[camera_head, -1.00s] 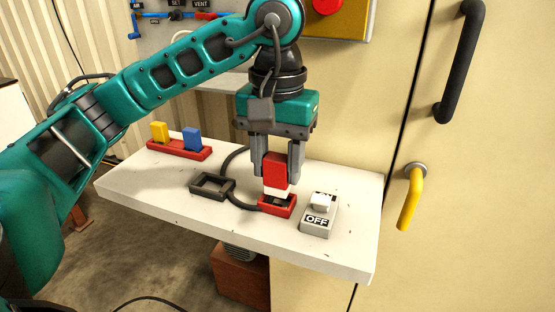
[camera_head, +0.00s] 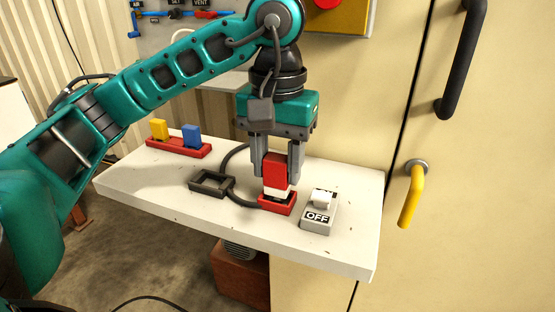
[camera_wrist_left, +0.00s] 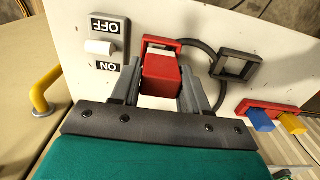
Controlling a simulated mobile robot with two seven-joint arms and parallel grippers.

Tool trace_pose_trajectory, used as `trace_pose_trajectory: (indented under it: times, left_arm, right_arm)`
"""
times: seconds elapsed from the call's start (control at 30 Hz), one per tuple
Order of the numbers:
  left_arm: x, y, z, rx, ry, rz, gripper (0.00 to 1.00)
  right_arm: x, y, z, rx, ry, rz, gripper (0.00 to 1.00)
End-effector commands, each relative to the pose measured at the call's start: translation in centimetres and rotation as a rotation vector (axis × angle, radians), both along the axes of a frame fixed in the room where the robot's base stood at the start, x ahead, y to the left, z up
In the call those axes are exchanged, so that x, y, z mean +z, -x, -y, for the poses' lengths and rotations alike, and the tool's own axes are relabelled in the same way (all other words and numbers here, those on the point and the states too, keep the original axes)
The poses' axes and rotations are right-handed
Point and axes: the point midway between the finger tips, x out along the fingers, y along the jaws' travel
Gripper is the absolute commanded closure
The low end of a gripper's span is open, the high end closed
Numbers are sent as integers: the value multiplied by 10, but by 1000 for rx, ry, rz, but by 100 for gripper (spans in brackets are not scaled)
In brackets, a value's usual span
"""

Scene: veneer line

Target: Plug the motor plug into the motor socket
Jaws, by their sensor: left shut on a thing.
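The motor plug (camera_head: 274,172) is a red block with a white lower part. My left gripper (camera_head: 277,178) is shut on it and points straight down, with the plug upright between its fingers. The motor socket (camera_head: 289,207) is a red frame with a dark opening on the white shelf, directly under the plug. The plug's white end is at the socket's opening; how deep it sits I cannot tell. In the left wrist view the plug (camera_wrist_left: 160,76) is between the fingers and covers much of the red socket (camera_wrist_left: 163,41). My right gripper is not in view.
A grey ON/OFF switch (camera_head: 318,215) stands just right of the socket. A dark empty frame (camera_head: 211,183) with a cable lies to the left. A red holder (camera_head: 178,148) with a yellow and a blue block is at the back left. The shelf's front left (camera_head: 150,190) is clear.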

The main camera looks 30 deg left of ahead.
Motion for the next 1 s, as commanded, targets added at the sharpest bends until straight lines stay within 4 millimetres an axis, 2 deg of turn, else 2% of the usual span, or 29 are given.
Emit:
trace_pose_trajectory:
  times: [0.83,0.87,1.0]
  left_arm:
    - [-22,0,0,-1,0,0,88]
    - [-22,0,0,-1,0,0,54]
    - [-21,0,0,-1,0,0,41]
  right_arm:
    - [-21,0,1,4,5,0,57]
    - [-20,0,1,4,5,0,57]
    - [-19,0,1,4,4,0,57]
